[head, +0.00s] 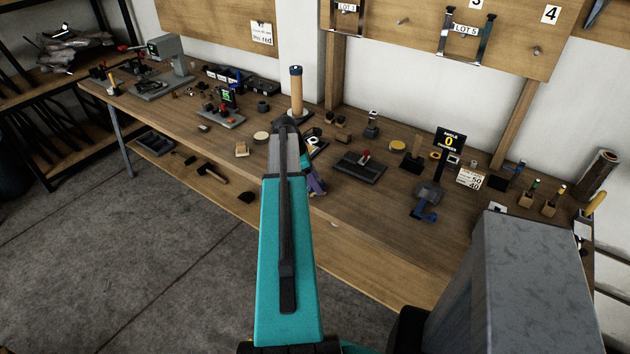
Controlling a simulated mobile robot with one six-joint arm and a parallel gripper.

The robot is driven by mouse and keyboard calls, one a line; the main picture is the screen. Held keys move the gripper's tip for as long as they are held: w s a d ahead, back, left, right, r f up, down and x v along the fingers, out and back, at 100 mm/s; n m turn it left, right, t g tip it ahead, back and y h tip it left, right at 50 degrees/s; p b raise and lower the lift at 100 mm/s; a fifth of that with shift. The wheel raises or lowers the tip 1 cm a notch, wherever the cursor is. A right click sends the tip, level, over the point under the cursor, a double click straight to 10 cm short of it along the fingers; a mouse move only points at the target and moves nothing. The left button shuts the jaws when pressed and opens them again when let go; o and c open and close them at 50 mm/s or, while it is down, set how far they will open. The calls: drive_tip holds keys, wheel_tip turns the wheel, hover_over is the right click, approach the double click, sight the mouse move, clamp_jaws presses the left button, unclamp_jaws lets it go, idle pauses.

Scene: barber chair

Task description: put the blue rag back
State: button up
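A small blue-purple cloth-like piece (316,184), which looks like the blue rag, shows just right of my teal arm, by the bench's front edge. My arm hides part of it, so I cannot tell whether it lies on the bench, hangs or is held. My arm reaches up over the wooden workbench (225,132). Its dark end, by my gripper (289,126), is seen from behind; the fingers are not clear, nor whether they are open or shut. A wooden handle with a dark blue top (296,88) rises just beyond it; I cannot tell if they touch.
Right of my arm are a dark tray (360,167), a blue-grey vise (427,200), a black angle sign (449,146) and small wooden blocks. A grey machine (170,55) stands far left. A lower shelf holds a mallet (212,172). The floor at left is clear.

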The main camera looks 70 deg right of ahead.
drive_tip(key=shift+r, duration=0.15)
drive_tip(key=b+v, duration=0.3)
drive_tip(key=v, duration=0.9)
drive_tip(key=shift+a, duration=0.1)
idle(0.7)
drive_tip(key=w+a+f, duration=1.2)
drive_tip(key=a+f, duration=0.1)
drive_tip(key=f, duration=0.2)
drive_tip(key=w+a+f+m+y, duration=0.1)
drive_tip(key=w+a+f, duration=0.1)
drive_tip(key=a+f, duration=0.65)
drive_tip(key=w+a+f+m, duration=0.1)
drive_tip(key=w+a+f, duration=0.3)
drive_tip(key=a, duration=0.7)
drive_tip(key=s+a+f+m, duration=0.1)
drive_tip(key=s+a+f, duration=0.5)
drive_tip(key=a, duration=0.4)
drive_tip(key=s+a+f+m+g, duration=0.1)
drive_tip(key=s+a+f, duration=0.5)
drive_tip(key=a, duration=0.5)
drive_tip(key=s+a+f+m+y, duration=0.1)
drive_tip(key=s+a+f+m, duration=0.1)
drive_tip(key=s+a+f, duration=0.4)
drive_tip(key=a, duration=0.5)
drive_tip(key=shift+s+f+g, duration=0.25)
drive_tip(key=shift+f+g, duration=0.05)
drive_tip(key=shift+g, duration=0.1)
